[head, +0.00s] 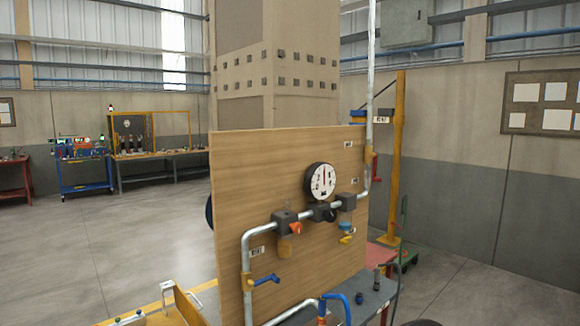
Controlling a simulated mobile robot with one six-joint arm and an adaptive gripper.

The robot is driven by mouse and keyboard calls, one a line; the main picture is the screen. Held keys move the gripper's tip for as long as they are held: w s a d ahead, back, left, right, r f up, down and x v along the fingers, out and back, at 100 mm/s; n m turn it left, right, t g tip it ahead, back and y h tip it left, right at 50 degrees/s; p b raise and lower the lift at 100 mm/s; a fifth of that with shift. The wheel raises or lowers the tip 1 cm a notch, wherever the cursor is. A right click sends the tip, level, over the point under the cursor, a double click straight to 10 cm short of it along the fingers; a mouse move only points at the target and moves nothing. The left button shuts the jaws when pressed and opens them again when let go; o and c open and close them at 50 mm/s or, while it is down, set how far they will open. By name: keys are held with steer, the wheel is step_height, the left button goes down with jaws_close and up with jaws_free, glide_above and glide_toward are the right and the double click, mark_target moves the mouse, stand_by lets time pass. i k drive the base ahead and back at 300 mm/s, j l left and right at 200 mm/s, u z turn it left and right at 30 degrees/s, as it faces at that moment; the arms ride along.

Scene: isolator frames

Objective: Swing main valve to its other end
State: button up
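A wooden panel (240,190) carries a grey pipe run (262,236) with several valves. A blue lever (266,280) sticks out to the right from a yellow valve body (247,283) on the left vertical pipe. A red lever (376,168) hangs down beside a yellow valve body (368,153) on the right vertical pipe. Small white labels are too small to read, so I cannot tell which valve is the main one. My gripper is not in view.
A round gauge (321,181) sits above the middle pipe. A blue curved hose (338,300) and a grey bench top (372,300) are below the panel. A yellow post (397,150) stands behind at right. Open floor (120,240) lies left of the panel.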

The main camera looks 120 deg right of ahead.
mark_target(375, 179)
steer(key=z, duration=4.45)
steer(key=i+z, duration=0.15)
steer(key=i+l, duration=0.05)
